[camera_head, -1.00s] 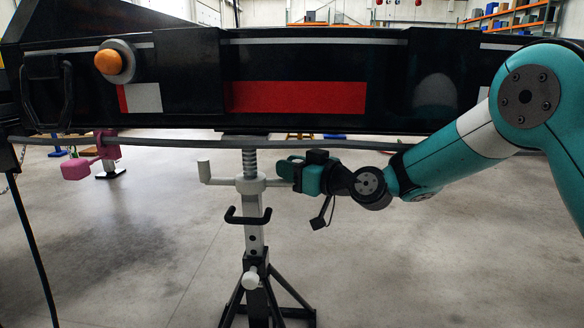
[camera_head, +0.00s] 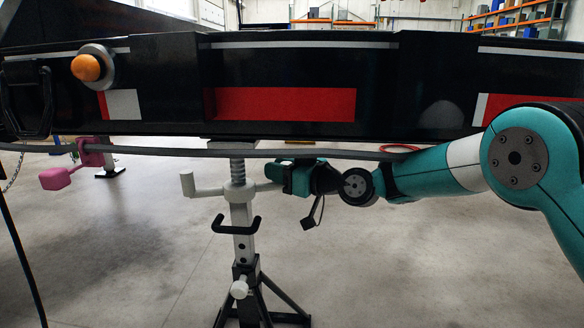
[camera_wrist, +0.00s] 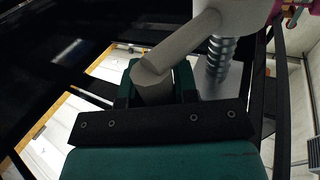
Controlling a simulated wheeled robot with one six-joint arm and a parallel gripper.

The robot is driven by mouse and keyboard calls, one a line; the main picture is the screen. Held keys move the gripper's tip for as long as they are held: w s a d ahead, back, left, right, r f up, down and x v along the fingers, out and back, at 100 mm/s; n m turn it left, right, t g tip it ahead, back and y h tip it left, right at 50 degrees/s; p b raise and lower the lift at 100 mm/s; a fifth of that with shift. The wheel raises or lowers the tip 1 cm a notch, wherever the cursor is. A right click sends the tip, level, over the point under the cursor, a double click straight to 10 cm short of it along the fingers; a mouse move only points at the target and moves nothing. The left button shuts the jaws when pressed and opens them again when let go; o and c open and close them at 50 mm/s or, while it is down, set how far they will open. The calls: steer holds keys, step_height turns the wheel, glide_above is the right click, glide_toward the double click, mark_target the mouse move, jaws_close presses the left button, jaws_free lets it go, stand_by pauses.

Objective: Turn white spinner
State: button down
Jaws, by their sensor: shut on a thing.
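The white spinner (camera_head: 239,190) is a collar with side arms on the threaded screw of a jack stand under the trailer frame. Its left arm ends in an upright peg (camera_head: 187,184). My gripper (camera_head: 278,172) is at the right arm, just below the trailer beam. In the wrist view, the spinner's arm (camera_wrist: 188,45) runs from the screw (camera_wrist: 216,58) down to a bent end (camera_wrist: 152,88). That end sits between the fingers of my gripper (camera_wrist: 155,92), which are shut on it. The head view shows my gripper's body hiding most of that end.
The black trailer beam (camera_head: 380,90) with a red reflector (camera_head: 285,104) spans just above my arm. A grey cable (camera_head: 330,154) runs along its underside. A black hook (camera_head: 236,225) and tripod legs (camera_head: 275,303) are below. The floor at right is open.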

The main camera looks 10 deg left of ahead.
steer(key=shift+s+a, duration=0.1)
steer(key=c, duration=0.9)
jaws_free()
steer(key=shift+d, duration=0.4)
steer(key=p+v, duration=0.3)
steer(key=v, duration=1.3)
steer(key=shift+s+d+p, duration=0.25)
steer(key=shift+d+p, duration=0.05)
